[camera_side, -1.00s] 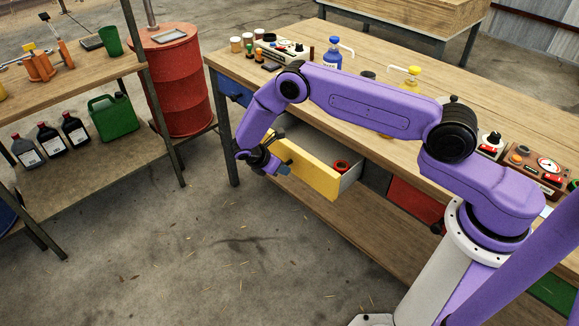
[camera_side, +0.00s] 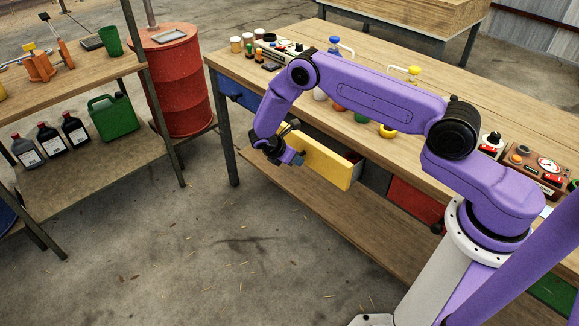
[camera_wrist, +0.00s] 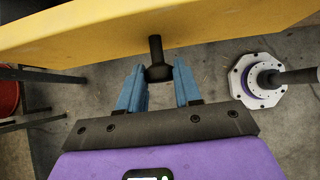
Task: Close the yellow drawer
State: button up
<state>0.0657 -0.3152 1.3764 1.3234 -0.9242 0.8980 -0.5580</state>
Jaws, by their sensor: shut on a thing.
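The yellow drawer (camera_side: 328,163) sits under the wooden workbench top and still stands out a little; a short stretch of its side shows at its right end. Its yellow front (camera_wrist: 110,28) crosses the top of the wrist view. A dark knob-like handle (camera_wrist: 155,48) sticks out from that front. My gripper (camera_side: 296,158) is at the left part of the drawer front. In the wrist view, the blue fingers of my gripper (camera_wrist: 159,82) are on both sides of the handle and shut on it. The drawer's inside is mostly hidden by the bench top and my arm.
A blue drawer (camera_side: 235,90) is left of the yellow one, and a red drawer (camera_side: 415,203) is to the right. The bench top (camera_side: 470,105) holds bottles, jars and instruments. A lower shelf (camera_side: 330,210) runs beneath. The floor in front is open.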

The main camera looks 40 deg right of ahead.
aim_at(305, 143)
jog(key=shift+d, duration=3.8)
jog(key=o, duration=1.6)
jog(key=shift+v, duration=3.55)
